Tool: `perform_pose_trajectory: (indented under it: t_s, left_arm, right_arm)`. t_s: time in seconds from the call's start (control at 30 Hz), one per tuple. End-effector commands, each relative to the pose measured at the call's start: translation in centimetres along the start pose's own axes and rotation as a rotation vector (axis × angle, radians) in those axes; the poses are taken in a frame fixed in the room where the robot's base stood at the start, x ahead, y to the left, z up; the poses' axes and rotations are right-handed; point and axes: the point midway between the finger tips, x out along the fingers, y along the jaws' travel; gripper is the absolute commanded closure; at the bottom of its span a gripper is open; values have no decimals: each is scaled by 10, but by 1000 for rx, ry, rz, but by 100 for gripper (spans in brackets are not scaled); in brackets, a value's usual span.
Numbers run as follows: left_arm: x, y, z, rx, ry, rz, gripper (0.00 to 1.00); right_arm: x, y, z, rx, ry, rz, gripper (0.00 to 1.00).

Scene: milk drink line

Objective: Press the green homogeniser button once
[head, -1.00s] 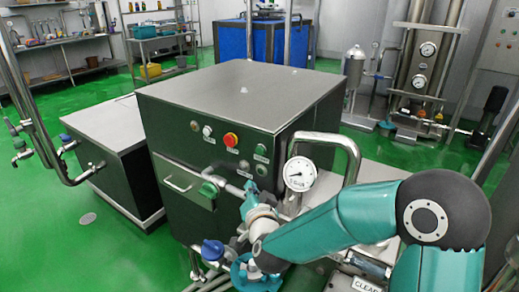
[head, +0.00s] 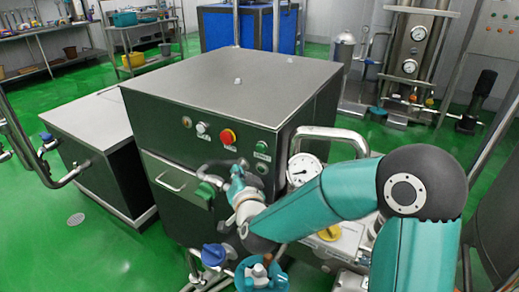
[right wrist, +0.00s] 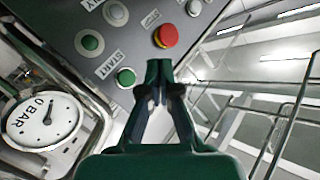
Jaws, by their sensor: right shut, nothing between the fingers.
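The homogeniser's dark control panel bears a green button (head: 262,146), seen in the right wrist view as a green button (right wrist: 125,77) beside a START label. My right gripper (right wrist: 158,70) is shut and empty. In the right wrist view its tip appears just beside this button, on the side toward the red button. The gap to the panel cannot be judged. In the head view, my right gripper is in front of the panel, below the row of buttons. My left gripper is not in view.
A red button (head: 228,136) on a yellow base sits next to the green START button. A second green button or lamp (right wrist: 90,42) is close by. A pressure gauge (head: 303,169) and a bent steel pipe (head: 335,133) stand right of the panel. A handle (head: 172,182) projects at left.

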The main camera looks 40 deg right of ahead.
Motion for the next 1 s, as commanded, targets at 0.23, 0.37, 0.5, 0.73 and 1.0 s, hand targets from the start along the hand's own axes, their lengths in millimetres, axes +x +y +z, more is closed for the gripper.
perform_pose_trajectory:
  t_s: [0.23,0.37,0.5,0.73,1.0]
  left_arm:
    - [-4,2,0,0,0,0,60]
    - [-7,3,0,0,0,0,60]
    - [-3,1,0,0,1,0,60]
    - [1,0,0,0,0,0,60]
    - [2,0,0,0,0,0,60]
  right_arm:
    - [19,16,-16,1,3,5,100]
    - [31,24,-25,1,3,5,100]
    - [44,35,-31,2,3,3,100]
    - [55,43,-41,1,2,3,100]
    - [57,44,-43,0,1,3,100]
